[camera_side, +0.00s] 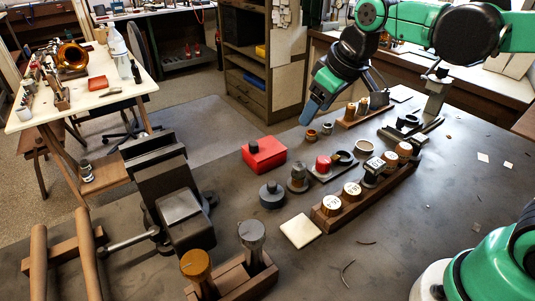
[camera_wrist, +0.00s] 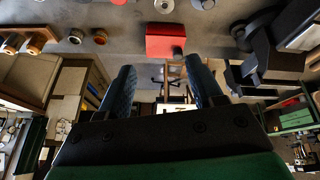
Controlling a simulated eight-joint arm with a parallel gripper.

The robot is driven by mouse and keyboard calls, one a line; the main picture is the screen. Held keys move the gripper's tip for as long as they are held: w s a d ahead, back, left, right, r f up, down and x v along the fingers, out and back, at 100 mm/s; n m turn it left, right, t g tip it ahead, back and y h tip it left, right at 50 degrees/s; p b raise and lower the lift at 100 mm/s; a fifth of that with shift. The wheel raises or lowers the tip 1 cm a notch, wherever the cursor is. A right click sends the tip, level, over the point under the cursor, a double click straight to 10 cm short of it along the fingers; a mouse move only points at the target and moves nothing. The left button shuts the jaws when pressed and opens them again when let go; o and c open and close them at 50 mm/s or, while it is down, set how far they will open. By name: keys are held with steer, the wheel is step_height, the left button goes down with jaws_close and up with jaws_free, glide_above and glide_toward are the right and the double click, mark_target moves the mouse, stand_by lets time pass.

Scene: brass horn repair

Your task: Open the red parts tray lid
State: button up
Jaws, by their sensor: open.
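The red parts tray (camera_side: 266,156) sits on the dark bench, left of centre in the side view, with a small dark knob (camera_side: 254,147) on its top. Its red lid looks shut. The tray also shows in the wrist view (camera_wrist: 165,38), beyond my fingertips near the top edge. My gripper (camera_side: 311,110) is above the bench, to the right of and behind the tray, touching nothing. In the wrist view its two blue fingers (camera_wrist: 162,85) are spread wide apart with nothing between them.
A dark vise (camera_side: 175,195) stands left of the tray. A round dark container (camera_side: 272,195) and a small rack with a red-topped item (camera_side: 323,164) stand close to the tray's front and right. A wooden block with several capped jars (camera_side: 365,190) lies further right. The bench's right side is mostly clear.

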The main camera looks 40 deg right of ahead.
steer(key=w+a+n+g, duration=0.2)
steer(key=w+n, duration=0.1)
steer(key=w, duration=0.4)
steer(key=n+g, duration=0.3)
glide_above(254, 143)
step_height(254, 143, down, 7)
steer(key=shift+s+d+r, duration=0.1)
steer(key=shift+r, duration=0.05)
steer(key=shift+f, duration=3.2)
jaws_close()
